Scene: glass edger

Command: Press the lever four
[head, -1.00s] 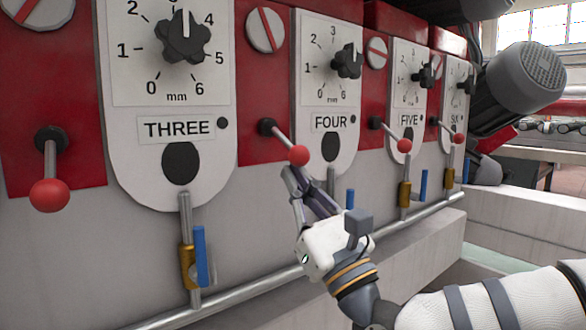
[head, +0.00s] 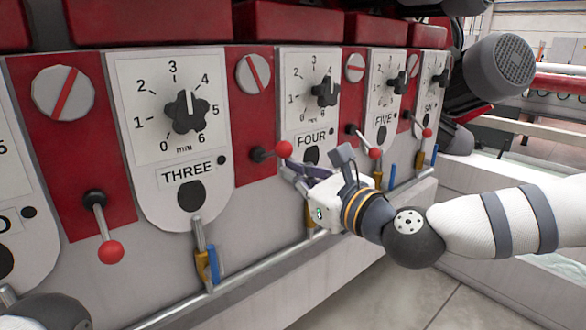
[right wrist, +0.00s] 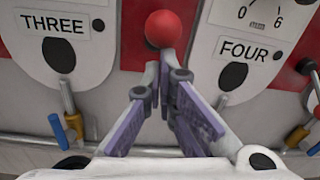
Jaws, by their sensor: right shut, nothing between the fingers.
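The lever beside the plate marked FOUR (head: 312,138) has a dark pivot and a red ball knob (head: 284,149). It sticks out to the right and slightly up from its pivot in the head view. My right gripper (head: 288,167) is shut and empty, with its fingertips just under the knob. In the right wrist view the red knob (right wrist: 165,29) sits right above the closed fingertips (right wrist: 160,70); they look to be touching it or very near. The lever's pivot is hidden in the wrist view. My left gripper is out of view.
The lever by plate THREE (head: 110,252) hangs down on the left. The lever by plate FIVE (head: 375,153) stands just right of my gripper. A metal pipe (head: 255,265) with blue-handled valves runs below. The floor (head: 380,300) in front is open.

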